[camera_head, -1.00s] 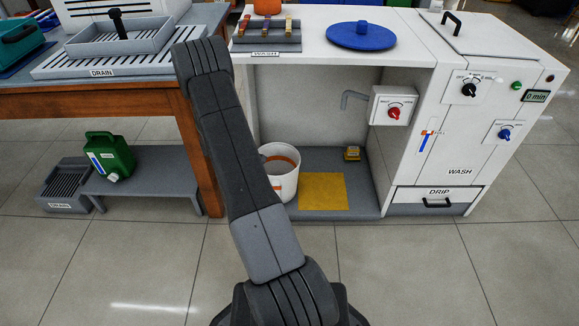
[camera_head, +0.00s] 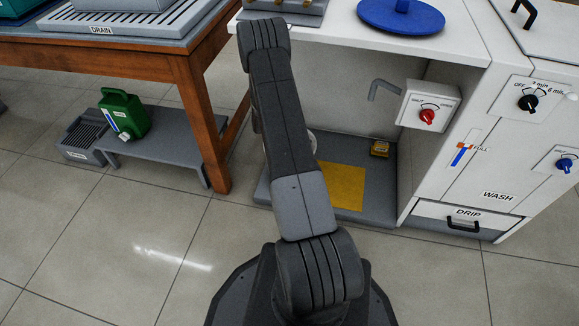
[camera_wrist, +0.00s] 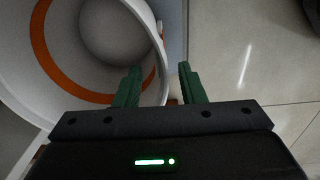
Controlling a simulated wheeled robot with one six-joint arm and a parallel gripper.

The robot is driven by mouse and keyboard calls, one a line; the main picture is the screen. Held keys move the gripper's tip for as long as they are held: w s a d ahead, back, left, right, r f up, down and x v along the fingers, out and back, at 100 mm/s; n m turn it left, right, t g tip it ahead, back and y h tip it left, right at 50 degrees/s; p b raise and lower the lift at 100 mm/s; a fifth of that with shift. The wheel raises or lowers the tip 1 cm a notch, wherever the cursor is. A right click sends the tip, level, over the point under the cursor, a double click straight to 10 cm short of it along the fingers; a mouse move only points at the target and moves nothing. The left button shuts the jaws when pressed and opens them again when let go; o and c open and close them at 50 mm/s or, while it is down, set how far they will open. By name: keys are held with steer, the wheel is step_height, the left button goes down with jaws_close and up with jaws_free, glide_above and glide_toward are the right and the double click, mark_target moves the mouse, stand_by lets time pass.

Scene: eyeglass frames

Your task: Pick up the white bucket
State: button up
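The white bucket (camera_wrist: 70,50) with an orange band inside fills the left of the wrist view, its mouth facing the camera. In the head view only a pale sliver of it (camera_head: 313,141) shows beside my arm, which hides the rest. My gripper (camera_wrist: 160,66) is open, with two green fingers apart. The left finger overlaps the bucket's mouth, and the right finger is outside it. The rim's edge shows between them; I cannot tell whether either finger touches it.
A white wash cabinet (camera_head: 455,165) stands right of the bucket's alcove, with a tap box (camera_head: 428,106) above. A wooden table (camera_head: 190,100) and green jug (camera_head: 124,114) are left. The front floor is clear.

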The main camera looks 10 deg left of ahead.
step_height(320, 180, down, 3)
steer(key=shift+d+f+b, duration=0.1)
steer(key=shift+f+b, duration=0.05)
steer(key=shift+b, duration=0.3)
jaws_close()
stand_by(1.1)
